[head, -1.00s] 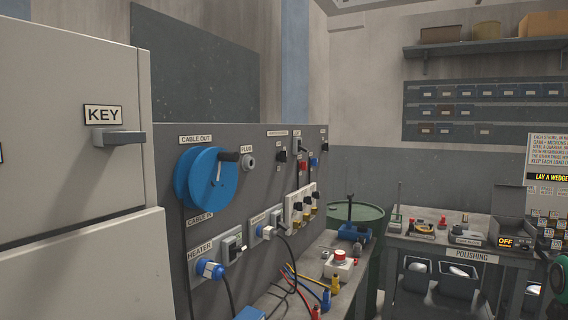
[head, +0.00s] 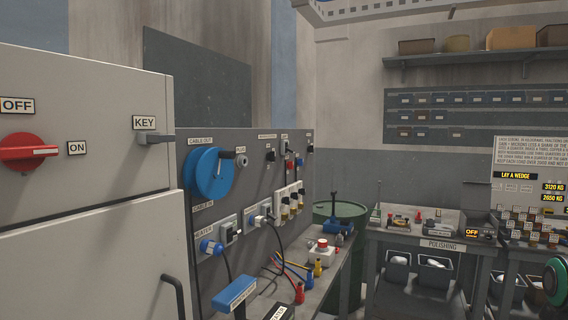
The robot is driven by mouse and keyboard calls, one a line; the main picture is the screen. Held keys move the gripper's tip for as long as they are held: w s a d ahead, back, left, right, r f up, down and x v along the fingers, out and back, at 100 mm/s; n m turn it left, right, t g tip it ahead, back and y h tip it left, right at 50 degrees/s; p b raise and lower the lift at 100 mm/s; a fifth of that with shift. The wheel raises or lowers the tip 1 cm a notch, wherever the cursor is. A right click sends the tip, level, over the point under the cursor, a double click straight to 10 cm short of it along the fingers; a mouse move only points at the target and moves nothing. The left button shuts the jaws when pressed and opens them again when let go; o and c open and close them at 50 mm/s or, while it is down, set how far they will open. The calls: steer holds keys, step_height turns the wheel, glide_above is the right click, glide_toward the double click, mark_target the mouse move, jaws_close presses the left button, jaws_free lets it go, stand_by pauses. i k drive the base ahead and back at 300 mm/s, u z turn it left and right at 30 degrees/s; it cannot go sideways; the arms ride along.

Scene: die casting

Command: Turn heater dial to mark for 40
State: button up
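No dial with a mark for 40 can be made out. A HEATER label (head: 204,231) is on the grey wall panel, above a blue plug (head: 209,247) with a dark cable. A second, tilted label (head: 278,312), cut off by the bottom edge, seems to end in "ATER"; what it belongs to is hidden. My gripper is not in view.
A light grey cabinet (head: 90,230) fills the left, with a red rotary switch (head: 28,152) between OFF and ON labels and a KEY handle (head: 160,138). A blue box (head: 234,293) stands below the panel. A polishing bench (head: 410,238) and green drum (head: 342,212) stand beyond.

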mark_target(271, 155)
steer(key=z, duration=0.3)
steer(key=i, duration=1.3)
steer(key=u, duration=0.4)
